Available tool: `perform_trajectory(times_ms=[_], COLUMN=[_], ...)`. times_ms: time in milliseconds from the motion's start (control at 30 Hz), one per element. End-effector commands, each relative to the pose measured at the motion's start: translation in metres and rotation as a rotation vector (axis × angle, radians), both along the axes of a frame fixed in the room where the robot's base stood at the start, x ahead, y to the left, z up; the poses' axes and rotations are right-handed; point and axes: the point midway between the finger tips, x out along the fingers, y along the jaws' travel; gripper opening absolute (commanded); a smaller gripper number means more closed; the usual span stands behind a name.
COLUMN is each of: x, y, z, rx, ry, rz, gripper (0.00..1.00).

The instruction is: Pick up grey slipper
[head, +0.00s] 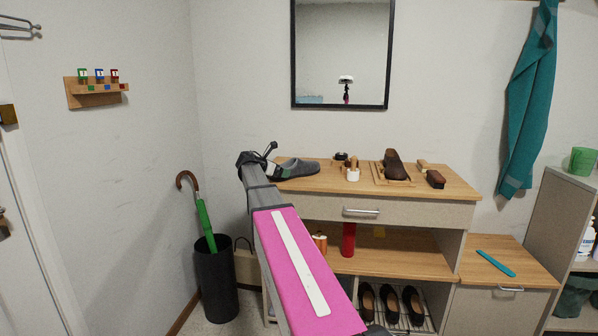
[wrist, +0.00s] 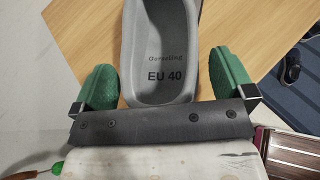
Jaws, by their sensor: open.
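The grey slipper (head: 300,169) lies on the left end of the wooden cabinet top. In the wrist view, the slipper (wrist: 160,45) shows its inside, with "EU 40" printed on the insole. My gripper (wrist: 164,72) is open, with one green finger on each side of the slipper. A gap shows between each finger and the slipper's sides. In the head view, my arm reaches to the left end of the cabinet top, and its end partly hides the slipper's left part. The slipper's far end is cut off in the wrist view.
On the cabinet top (head: 330,184), a white pot (head: 353,173), a brown shoe (head: 394,165) and a brush (head: 435,179) stand to the right of the slipper. A mirror (head: 342,55) hangs behind. A dark bin (head: 216,280) with a green umbrella (head: 206,222) stands left.

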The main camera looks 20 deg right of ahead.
Motion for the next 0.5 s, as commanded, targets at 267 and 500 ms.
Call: perform_trajectory(times_ms=[267, 500], x=[0.0004, 0.0004], y=[-0.0014, -0.0014], z=[-0.0009, -0.0007], rx=[0.0, 0.0], ry=[0.0, 0.0], rz=[0.0, 0.0], gripper=[0.84, 0.51])
